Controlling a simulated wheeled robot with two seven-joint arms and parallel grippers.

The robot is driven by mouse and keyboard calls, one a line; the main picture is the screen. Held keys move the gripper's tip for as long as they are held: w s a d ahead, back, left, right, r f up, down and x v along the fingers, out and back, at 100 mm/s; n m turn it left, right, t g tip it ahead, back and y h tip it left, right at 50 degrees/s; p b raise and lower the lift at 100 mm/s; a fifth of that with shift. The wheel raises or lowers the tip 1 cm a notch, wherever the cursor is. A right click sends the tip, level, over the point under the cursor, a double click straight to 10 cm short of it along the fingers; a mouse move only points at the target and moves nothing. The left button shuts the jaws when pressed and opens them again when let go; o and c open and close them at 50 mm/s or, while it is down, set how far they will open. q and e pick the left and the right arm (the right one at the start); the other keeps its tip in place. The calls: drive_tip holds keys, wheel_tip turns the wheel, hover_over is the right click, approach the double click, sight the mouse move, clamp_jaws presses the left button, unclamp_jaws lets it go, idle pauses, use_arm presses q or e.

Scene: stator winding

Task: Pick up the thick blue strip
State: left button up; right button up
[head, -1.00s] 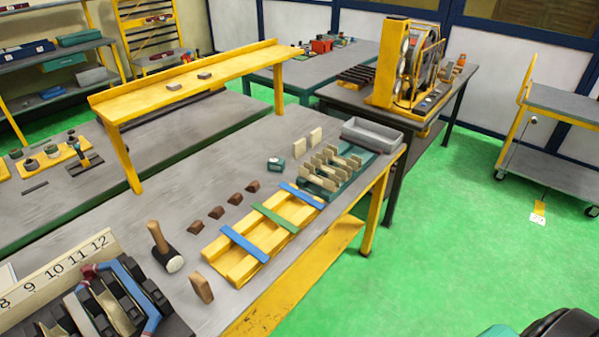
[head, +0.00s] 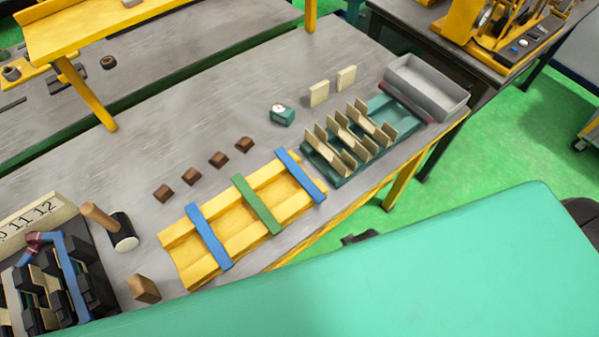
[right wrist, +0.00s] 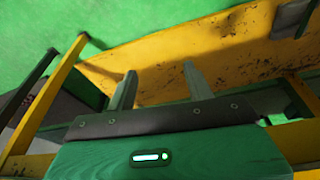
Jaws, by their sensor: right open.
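Two blue strips and a green strip (head: 256,205) lie across a yellow rack (head: 172,237) on the bench. One blue strip (head: 208,237) is at the rack's left end, nearer me, and looks a little wider. The other blue strip (head: 300,175) is at the right end. I cannot tell for certain which is the thick one. My right gripper (right wrist: 160,75) is open and empty in the right wrist view, over the green floor and a yellow lower surface. No strip is clear between its fingers. A large green part of my arm covers the head view's lower right. My left gripper is not in view.
A teal holder with cream pieces (head: 345,161) and a grey tray (head: 401,85) stand right. A slotted stator (head: 45,284) is at far left.

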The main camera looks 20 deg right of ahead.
wheel_tip(320, 180, up, 17)
drive_tip(key=w+a+t+y, duration=0.1)
drive_tip(key=w+a, duration=0.1)
drive_tip(key=w+a+r+n+g+y, duration=0.2)
drive_tip(key=w+a+r+n+y, duration=0.1)
drive_tip(key=w+a+r, duration=0.85)
drive_tip(key=w+d+r+m+g+h, duration=0.1)
drive_tip(key=w+d+r+g+h, duration=0.1)
drive_tip(key=w+d+r+h, duration=0.4)
drive_tip(key=y+p, duration=0.1)
drive_tip(key=y, duration=0.1)
hover_over(298, 171)
drive_tip(key=f, duration=1)
drive_tip(key=shift+s+f, duration=0.15)
drive_tip(key=shift+s, duration=0.15)
drive_tip(key=shift+f+p, duration=0.25)
drive_tip(key=shift+p, duration=0.05)
drive_tip(key=f+p, duration=0.1)
drive_tip(key=f, duration=0.3)
drive_tip(key=shift+w+f+p, duration=0.2)
drive_tip(key=shift+f+p, duration=0.15)
drive_tip(key=shift+f, duration=0.05)
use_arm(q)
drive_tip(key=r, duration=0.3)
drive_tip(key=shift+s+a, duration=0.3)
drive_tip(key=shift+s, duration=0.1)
use_arm(e)
clamp_jaws()
drive_tip(key=shift+r, duration=0.15)
